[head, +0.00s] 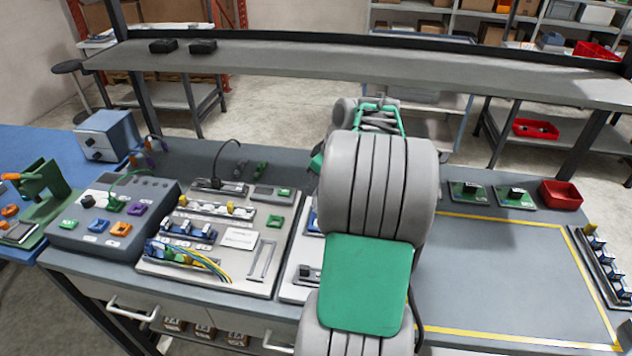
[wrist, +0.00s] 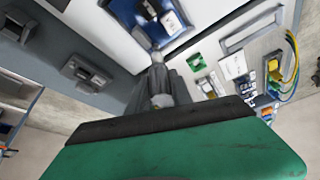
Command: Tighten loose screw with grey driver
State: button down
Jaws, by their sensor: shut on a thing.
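In the wrist view, my gripper (wrist: 162,100) has its dark fingers closed around a grey driver (wrist: 158,78). The driver's narrow end points up the picture toward a blue unit (wrist: 182,38) on a white panel (wrist: 128,62). I cannot tell whether the tip touches anything. The loose screw cannot be made out. In the head view, my own arm hides the gripper, the driver and most of that panel; only a strip of the panel (head: 296,287) shows to the left of the arm.
Left of my arm is a board (head: 215,265) with connectors and coloured wires, then a grey box (head: 108,220) with coloured sockets. A shelf (head: 290,62) spans above the bench. At right, a yellow-outlined area (head: 490,275) is clear, with a red bin (head: 561,195) behind it.

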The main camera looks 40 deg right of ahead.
jog(key=shift+f, duration=0.35)
jog(key=shift+r+n+y+p, duration=0.35)
jog(key=shift+n+p, duration=0.45)
jog(key=shift+n, duration=0.3)
jog(key=shift+d+n+y+p, duration=0.1)
jog(key=shift+n+y+p, duration=0.55)
jog(key=shift+n, duration=0.55)
jog(key=shift+d+n+g+p, duration=0.1)
jog(key=shift+n+g+p, duration=0.6)
jog(key=shift+n, duration=0.5)
jog(key=n+g+y+p, duration=0.1)
jog(key=n+p, duration=0.1)
jog(key=n, duration=0.2)
jog(key=shift+f+n+g, duration=0.3)
jog(key=shift+n, duration=0.3)
